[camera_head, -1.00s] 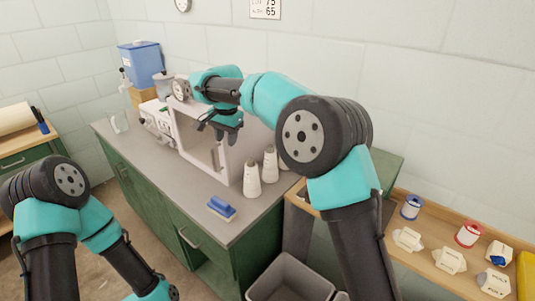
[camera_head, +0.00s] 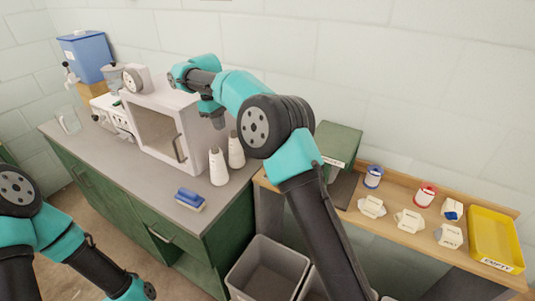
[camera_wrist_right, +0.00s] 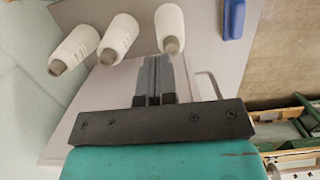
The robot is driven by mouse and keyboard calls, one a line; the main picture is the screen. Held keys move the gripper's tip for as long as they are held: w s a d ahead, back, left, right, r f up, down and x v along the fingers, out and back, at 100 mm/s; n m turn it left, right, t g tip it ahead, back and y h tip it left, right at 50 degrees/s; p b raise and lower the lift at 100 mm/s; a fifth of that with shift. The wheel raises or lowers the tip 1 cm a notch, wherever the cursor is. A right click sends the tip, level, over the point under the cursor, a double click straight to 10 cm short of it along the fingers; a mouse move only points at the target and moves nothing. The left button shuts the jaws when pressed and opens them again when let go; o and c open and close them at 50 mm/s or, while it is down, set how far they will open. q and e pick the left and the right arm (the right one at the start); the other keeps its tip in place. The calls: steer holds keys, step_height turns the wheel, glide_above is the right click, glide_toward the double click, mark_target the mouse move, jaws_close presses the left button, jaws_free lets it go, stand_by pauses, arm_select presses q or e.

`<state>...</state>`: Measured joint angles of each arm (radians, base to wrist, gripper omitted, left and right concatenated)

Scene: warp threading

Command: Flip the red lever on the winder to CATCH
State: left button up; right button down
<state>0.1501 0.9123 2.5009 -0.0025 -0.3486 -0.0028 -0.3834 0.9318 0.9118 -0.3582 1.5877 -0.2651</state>
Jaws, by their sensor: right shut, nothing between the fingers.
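I cannot make out a red lever or a CATCH mark in either view, and I cannot tell which thing is the winder. My right gripper (camera_head: 213,113) is above the right end of a white box-shaped machine (camera_head: 177,97) in the head view. In the right wrist view, its two dark fingers (camera_wrist_right: 153,70) are shut together and empty, above the machine's pale top, with white cones beyond the tips. My left arm shows at the lower left of the head view, but its gripper is out of the picture.
White cones (camera_head: 218,168) and a blue brush (camera_head: 190,199) stand on the grey counter (camera_head: 130,172). Grey bins (camera_head: 266,268) are below. The wooden shelf (camera_head: 408,240) at right carries spools, small white packs and a yellow tray (camera_head: 497,212).

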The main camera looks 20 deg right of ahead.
steer(key=d+f+n+g, duration=0.1)
steer(key=d+f+n, duration=0.1)
steer(key=d+n, duration=0.3)
steer(key=w+d+f+n+g+h, duration=0.1)
steer(key=d+n, duration=0.5)
steer(key=n, duration=0.4)
steer(key=shift+w+f+n+g, duration=0.3)
steer(key=shift+f+g, duration=0.05)
steer(key=shift+g, duration=0.05)
steer(key=shift+d, duration=0.1)
steer(key=shift+f, duration=0.1)
steer(key=x, duration=1)
steer(key=shift+d, duration=0.15)
steer(key=shift+s+d+r, duration=0.15)
steer(key=shift+s+d, duration=0.35)
steer(key=shift+s, duration=0.35)
steer(key=shift+s+d+r, duration=0.15)
steer(key=shift+s+d, duration=0.3)
steer(key=shift+s, duration=0.35)
